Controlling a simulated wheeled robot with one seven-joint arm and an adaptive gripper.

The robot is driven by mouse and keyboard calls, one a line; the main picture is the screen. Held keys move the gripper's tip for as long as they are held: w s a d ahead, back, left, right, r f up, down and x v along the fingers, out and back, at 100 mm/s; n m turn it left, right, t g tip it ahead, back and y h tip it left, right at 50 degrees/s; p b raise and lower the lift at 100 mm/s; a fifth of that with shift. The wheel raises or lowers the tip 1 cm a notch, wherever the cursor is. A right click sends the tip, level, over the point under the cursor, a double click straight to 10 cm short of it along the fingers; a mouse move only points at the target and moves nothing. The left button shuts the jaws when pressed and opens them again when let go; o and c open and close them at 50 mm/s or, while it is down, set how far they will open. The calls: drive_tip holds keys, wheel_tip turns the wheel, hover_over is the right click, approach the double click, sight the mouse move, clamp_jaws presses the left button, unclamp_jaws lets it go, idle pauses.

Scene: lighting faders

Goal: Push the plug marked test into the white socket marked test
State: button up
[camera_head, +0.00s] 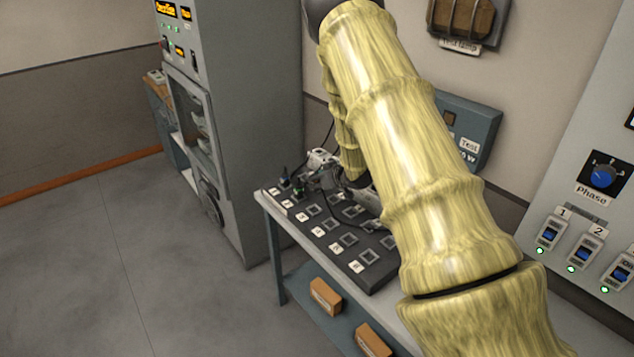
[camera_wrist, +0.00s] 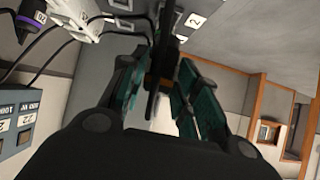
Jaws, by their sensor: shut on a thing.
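My gripper (camera_head: 335,180) is over the far left part of the dark panel, partly hidden by my arm in the head view. A white block (camera_wrist: 75,14) with black cables lies beside the fingers at the upper left. It also shows in the head view (camera_head: 319,157). I cannot tell whether it is the test socket, or whether the plug touches any socket.
The dark panel (camera_head: 318,233) holds rows of square sockets with white labels, on a grey table. Another plug with a purple band (camera_wrist: 33,28) stands at the wrist view's left. A blue-grey wall box (camera_head: 482,125) reads "Test". A tall grey cabinet (camera_head: 245,110) stands left of the table.

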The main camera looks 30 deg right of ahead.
drive_tip(key=shift+r+p, duration=1.1)
drive_tip(key=shift+r, duration=0.7)
drive_tip(key=s+d+p, duration=0.2)
drive_tip(key=s+d, duration=1)
drive_tip(key=s, duration=0.3)
drive_tip(key=s+d+p, duration=0.3)
drive_tip(key=s+d, duration=0.9)
drive_tip(key=s, duration=0.4)
drive_tip(key=shift+s+d+p, duration=0.15)
drive_tip(key=shift+s+p, duration=0.15)
idle(1.2)
